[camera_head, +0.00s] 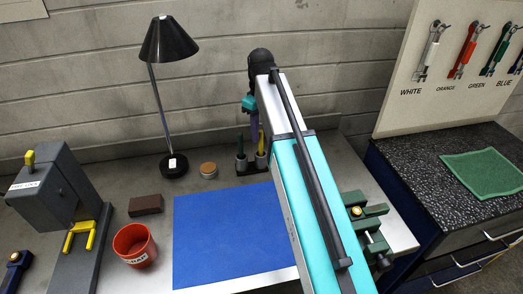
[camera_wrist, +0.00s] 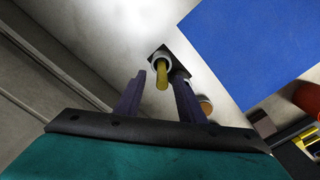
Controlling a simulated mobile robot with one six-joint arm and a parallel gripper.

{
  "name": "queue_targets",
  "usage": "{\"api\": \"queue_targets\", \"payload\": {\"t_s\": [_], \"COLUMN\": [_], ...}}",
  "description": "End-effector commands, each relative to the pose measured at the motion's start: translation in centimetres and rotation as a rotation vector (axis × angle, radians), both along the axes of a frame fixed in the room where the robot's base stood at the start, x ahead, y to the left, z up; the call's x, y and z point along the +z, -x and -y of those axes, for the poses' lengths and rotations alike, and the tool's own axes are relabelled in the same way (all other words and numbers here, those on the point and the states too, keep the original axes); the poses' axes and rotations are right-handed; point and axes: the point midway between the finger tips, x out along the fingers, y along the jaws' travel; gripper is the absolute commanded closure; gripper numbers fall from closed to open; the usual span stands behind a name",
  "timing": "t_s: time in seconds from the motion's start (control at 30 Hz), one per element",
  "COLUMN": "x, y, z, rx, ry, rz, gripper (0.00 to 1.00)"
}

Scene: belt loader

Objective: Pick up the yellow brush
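The yellow brush (camera_head: 261,143) stands upright in a small holder at the back of the bench, partly hidden by my arm. In the wrist view its yellow handle (camera_wrist: 162,79) rises from a pale ring on a dark base. My gripper (camera_wrist: 160,78) is open, with one dark purple finger on each side of the handle in that picture. I cannot tell whether the fingers are level with the handle or short of it. In the head view my gripper (camera_head: 253,122) points down just above and beside the brush, mostly hidden by my arm.
A green-handled tool (camera_head: 240,145) stands just left of the brush. A blue mat (camera_head: 225,240) lies in front. A round cork-coloured piece (camera_head: 208,169), black lamp (camera_head: 173,165) and red cup (camera_head: 134,245) stand left. A green vise (camera_head: 365,222) is right.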

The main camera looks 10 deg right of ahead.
Motion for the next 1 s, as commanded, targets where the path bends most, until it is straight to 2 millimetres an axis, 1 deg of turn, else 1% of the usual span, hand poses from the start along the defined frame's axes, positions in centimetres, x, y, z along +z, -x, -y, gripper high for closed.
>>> {"api": "queue_targets", "payload": {"t_s": [0.17, 0.33, 0.47, 0.8, 1.0], "x": [0.0, -0.6, -1.5, -4.4, -5.2], "y": [0.0, 0.2, 0.4, 0.5, 0.4], "z": [0.0, 0.0, -0.1, -0.1, -0.1], "rx": [0.0, 0.0, 0.001, 0.001, 0.001], "ry": [0.0, 0.0, 0.0, 0.0, 0.0], "rz": [0.0, -0.001, -0.002, -0.001, 0.0], "gripper": [0.64, 0.64, 0.64, 0.64, 0.64]}}
